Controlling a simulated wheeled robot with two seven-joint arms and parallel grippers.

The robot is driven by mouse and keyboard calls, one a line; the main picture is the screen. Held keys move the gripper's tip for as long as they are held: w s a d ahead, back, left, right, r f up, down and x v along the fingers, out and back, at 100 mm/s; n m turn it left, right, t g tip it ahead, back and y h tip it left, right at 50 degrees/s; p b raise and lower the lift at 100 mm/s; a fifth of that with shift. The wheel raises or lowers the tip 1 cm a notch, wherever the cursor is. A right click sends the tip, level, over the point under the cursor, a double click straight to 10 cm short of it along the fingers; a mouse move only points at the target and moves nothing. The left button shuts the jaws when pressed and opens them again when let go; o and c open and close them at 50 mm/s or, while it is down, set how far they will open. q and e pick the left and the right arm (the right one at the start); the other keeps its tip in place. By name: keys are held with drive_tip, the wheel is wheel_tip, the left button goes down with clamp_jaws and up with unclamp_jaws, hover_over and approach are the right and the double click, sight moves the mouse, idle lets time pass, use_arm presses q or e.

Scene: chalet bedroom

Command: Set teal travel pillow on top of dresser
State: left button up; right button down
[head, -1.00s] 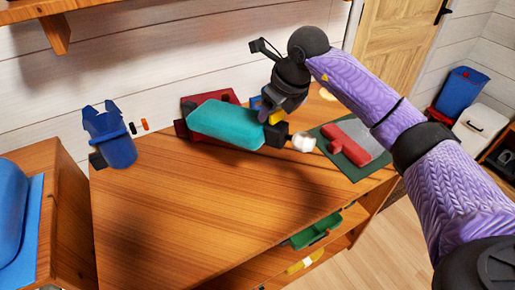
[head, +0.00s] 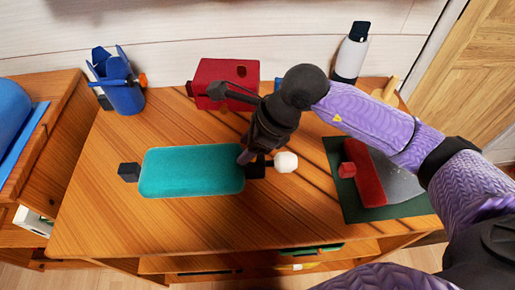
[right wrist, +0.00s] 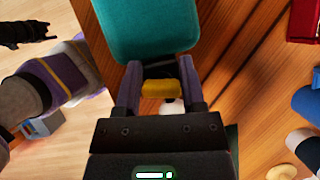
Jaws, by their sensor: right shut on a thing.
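The teal travel pillow (head: 190,172) is a long rounded teal block with a dark block at each end and a white ball at its right end. It lies level over the front left part of the wooden dresser top (head: 110,222); I cannot tell if it touches the wood. My right gripper (head: 245,158) is shut on its right end. In the right wrist view the pillow (right wrist: 150,25) extends away beyond the fingers (right wrist: 160,88), with a yellow piece between them. A black shape at that view's upper left may be my left gripper; its jaws are unclear.
A blue cup-like holder (head: 124,92) stands at the back left, and a red box (head: 227,84) at the back middle. A white bottle (head: 350,55) is at the back right. A green mat (head: 350,207) with a red-handled scraper (head: 370,172) lies right. The front middle is clear.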

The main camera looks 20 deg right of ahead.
sight(249, 163)
wheel_tip(249, 163, down, 6)
drive_tip(key=shift+a+f+b, duration=0.1)
drive_tip(key=shift+f+b, duration=0.1)
drive_tip(key=shift+b, duration=0.6)
drive_tip(key=shift+f, duration=0.1)
drive_tip(key=c, duration=0.6)
unclamp_jaws()
drive_tip(key=shift+c, duration=0.2)
drive_tip(key=o, duration=0.5)
drive_tip(key=shift+c, duration=0.2)
drive_tip(key=shift+r, duration=0.45)
drive_tip(key=p+v, duration=0.3)
drive_tip(key=v, duration=0.8)
drive_tip(key=shift+r, duration=0.2)
use_arm(q)
drive_tip(key=shift+r, duration=0.5)
